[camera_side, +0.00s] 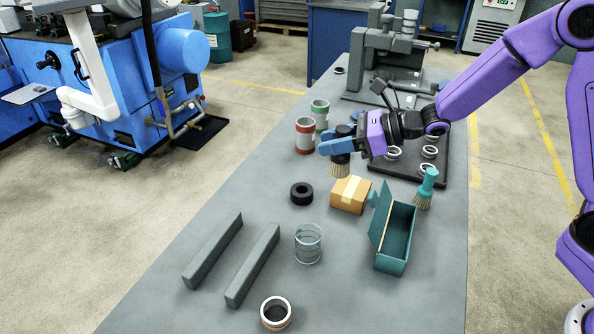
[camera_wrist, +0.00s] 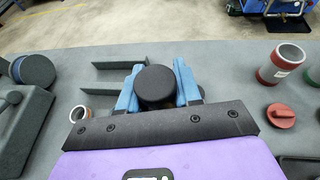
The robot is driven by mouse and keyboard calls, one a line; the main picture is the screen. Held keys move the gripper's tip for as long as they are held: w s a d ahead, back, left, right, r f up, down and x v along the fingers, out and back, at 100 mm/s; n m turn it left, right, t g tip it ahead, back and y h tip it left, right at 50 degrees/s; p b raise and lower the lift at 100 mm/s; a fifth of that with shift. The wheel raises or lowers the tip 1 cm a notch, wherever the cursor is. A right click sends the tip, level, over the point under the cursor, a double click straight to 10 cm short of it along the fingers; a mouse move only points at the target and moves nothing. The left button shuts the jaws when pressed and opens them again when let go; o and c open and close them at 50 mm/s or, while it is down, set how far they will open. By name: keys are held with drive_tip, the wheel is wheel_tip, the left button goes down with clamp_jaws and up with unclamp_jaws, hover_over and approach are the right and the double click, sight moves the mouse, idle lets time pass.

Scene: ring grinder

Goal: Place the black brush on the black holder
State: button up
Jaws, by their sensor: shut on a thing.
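My gripper (camera_side: 333,146) has blue fingers and is shut on the black brush (camera_side: 341,158). The brush hangs upright with its pale bristles down, above the bench beside the cardboard box. In the wrist view the brush's round black top (camera_wrist: 156,84) sits between the blue fingers of my gripper (camera_wrist: 157,94). The black holder (camera_side: 301,193) is a thick ring lying flat on the bench, left of the brush and lower in the side view. It is apart from the brush. I cannot make out the holder clearly in the wrist view.
The cardboard box (camera_side: 350,194) is close to the bristles. A teal brush (camera_side: 426,188) and an open teal box (camera_side: 397,240) stand to the right. Red (camera_side: 305,136) and green (camera_side: 320,114) cans stand behind. Two grey bars (camera_side: 253,266) and a wire coil (camera_side: 308,243) lie in front.

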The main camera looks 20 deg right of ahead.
drive_tip(key=shift+w+a+f, duration=0.75)
drive_tip(key=shift+w+f, duration=0.9)
drive_tip(key=shift+f, duration=0.25)
drive_tip(key=shift+w+a+f, duration=0.75)
drive_tip(key=shift+w+f, duration=0.85)
drive_tip(key=shift+f, duration=0.35)
drive_tip(key=shift+w+a+f, duration=0.75)
drive_tip(key=shift+w+f, duration=0.9)
drive_tip(key=shift+f, duration=0.25)
drive_tip(key=shift+f, duration=0.15)
drive_tip(key=o, duration=1.1)
drive_tip(key=shift+c, duration=0.2)
